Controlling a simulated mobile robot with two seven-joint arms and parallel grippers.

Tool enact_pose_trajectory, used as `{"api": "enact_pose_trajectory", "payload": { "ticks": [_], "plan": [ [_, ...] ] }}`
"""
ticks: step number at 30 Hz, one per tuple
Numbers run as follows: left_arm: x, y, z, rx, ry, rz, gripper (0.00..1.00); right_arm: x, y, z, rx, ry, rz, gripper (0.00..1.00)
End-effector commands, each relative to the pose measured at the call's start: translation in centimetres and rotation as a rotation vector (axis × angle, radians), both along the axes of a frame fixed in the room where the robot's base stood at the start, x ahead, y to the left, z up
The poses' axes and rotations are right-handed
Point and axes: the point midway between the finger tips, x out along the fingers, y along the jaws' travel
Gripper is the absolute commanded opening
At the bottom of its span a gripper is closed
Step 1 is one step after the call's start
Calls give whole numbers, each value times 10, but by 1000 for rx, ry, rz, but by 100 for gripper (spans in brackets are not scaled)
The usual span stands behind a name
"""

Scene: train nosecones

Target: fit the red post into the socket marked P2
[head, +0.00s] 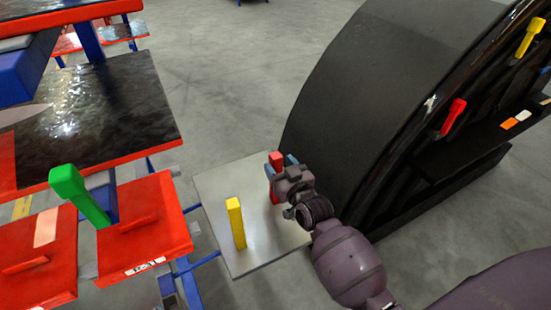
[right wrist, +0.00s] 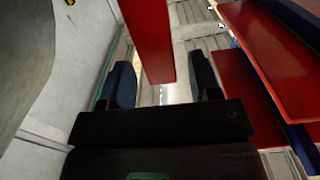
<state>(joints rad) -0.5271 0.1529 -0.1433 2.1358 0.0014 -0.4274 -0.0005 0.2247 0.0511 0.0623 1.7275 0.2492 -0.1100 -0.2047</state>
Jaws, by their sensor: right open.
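The red post (head: 276,160) stands upright on a light grey plate (head: 215,183). My right gripper (head: 280,167) is at the post, with its blue fingers open on either side of it. In the right wrist view the red post (right wrist: 149,40) reaches into the gap between the two fingers (right wrist: 163,82), with space visible on both sides. The gripper hides part of the post in the head view. No marking that reads P2 can be made out. My left gripper is not in view.
A yellow post (head: 236,223) stands on the same plate. A green post (head: 78,195) stands on red panels at left. A large black curved nosecone (head: 365,75) rises at right, bearing another red piece (head: 453,117) and a yellow piece (head: 529,38).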

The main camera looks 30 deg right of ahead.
Motion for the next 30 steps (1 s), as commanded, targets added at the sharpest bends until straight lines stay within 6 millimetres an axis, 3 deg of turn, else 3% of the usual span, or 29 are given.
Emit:
{"api": "enact_pose_trajectory", "payload": {
  "ticks": [12, 23, 26, 30],
  "plan": [
    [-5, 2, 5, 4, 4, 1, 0, -62, -2, 1, 0, 0, 0, 57],
    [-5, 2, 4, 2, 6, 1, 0, -77, -3, 0, 0, 1, 0, 57],
    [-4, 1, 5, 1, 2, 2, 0, -84, -3, -5, -6, 20, 2, 57],
    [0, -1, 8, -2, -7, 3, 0, -120, -7, -31, -28, 120, 10, 57]
  ]
}}
